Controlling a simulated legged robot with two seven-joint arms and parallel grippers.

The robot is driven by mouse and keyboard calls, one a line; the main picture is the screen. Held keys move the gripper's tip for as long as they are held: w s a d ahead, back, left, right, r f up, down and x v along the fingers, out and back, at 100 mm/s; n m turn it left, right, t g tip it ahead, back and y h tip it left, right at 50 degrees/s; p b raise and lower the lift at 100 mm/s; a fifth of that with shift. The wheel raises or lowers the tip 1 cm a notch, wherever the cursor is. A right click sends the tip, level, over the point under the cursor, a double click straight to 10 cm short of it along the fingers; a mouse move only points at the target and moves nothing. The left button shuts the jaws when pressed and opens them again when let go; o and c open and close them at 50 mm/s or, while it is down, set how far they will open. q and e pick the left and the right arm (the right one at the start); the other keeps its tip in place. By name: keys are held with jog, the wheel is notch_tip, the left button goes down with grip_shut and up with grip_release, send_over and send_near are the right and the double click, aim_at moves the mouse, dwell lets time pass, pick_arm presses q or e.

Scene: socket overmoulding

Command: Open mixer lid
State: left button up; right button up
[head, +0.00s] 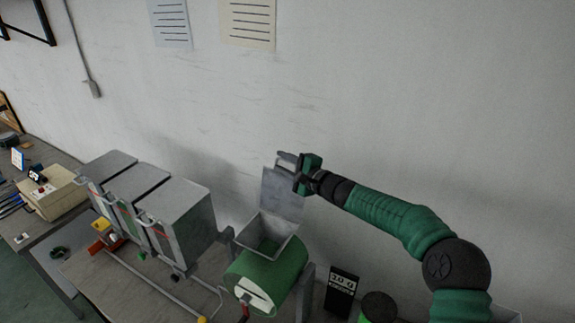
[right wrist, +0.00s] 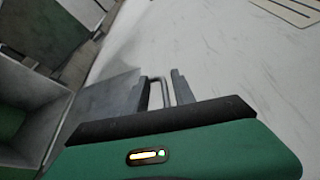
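My right gripper (head: 286,157) is at the lid's top edge. My left gripper is not in view.
Several grey bins (head: 165,212) stand left of the mixer, with a pipe along their front. A black display (head: 341,291) and a green-and-black cylinder (head: 378,307) are to the right. The wall (head: 400,100) rises close behind. A beige box (head: 50,192) sits far left.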

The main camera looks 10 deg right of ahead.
jog(key=shift+s+d+f+b, duration=0.1)
jog(key=shift+s+d+b, duration=0.2)
jog(key=b+v, duration=0.4)
jog(key=v, duration=1.2)
jog(key=shift+b, duration=0.35)
